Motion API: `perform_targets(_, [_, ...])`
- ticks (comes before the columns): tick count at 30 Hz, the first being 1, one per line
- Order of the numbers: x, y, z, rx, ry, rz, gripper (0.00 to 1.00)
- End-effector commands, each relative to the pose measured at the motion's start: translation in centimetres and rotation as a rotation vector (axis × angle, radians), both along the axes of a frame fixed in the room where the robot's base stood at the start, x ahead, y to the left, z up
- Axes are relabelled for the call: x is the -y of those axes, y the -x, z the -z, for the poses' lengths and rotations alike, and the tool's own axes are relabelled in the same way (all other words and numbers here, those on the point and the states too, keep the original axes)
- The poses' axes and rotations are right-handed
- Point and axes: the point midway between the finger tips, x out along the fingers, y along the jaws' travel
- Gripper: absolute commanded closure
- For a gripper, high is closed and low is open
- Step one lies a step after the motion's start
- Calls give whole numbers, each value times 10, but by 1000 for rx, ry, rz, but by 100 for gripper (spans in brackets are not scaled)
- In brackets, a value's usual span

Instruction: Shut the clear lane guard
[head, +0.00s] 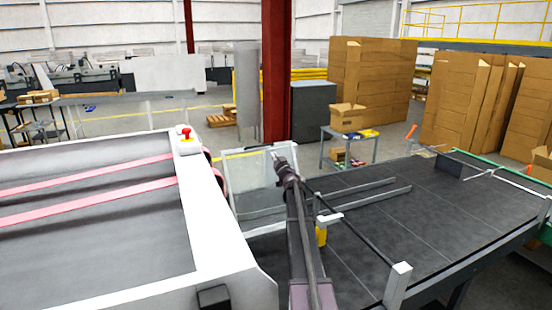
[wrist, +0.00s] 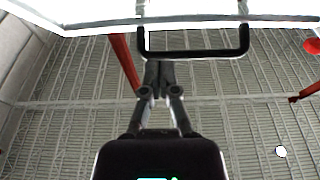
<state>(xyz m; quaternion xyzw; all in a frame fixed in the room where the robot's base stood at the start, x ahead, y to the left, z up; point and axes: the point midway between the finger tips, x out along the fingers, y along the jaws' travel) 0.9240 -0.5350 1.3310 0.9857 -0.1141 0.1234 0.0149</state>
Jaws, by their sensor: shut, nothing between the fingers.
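The clear lane guard (head: 250,206) is a see-through panel in a pale frame. In the head view it stands raised, beyond the machine's white side and left of the dark table. In the wrist view its pale frame edge (wrist: 90,27) crosses the top, with a black U-shaped handle (wrist: 205,54) hanging from it. My gripper (wrist: 158,65) is shut and empty, its fingertips close to the left part of the handle bar. I cannot tell whether they touch. In the head view my gripper (head: 281,161) is at the guard's upper right, and my arm hides part of that side.
A white-sided machine (head: 222,240) with pink belts fills the left and carries a red button (head: 186,133). A dark table (head: 410,215) with rails lies to the right. A red column (head: 276,75) and a grey cabinet (head: 313,110) stand behind the guard.

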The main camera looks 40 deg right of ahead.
Motion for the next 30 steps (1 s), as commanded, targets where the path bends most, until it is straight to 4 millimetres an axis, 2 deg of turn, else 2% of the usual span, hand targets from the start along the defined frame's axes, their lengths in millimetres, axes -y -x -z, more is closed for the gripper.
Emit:
perform_targets(1, [4, -10, -4, 0, -1, 0, 100])
perform_targets(6, [10, -32, -10, 1, -2, 0, 100])
perform_targets(15, [16, -60, -16, 0, 0, 2, 100])
perform_targets(30, [17, -63, -17, 0, -1, 5, 100])
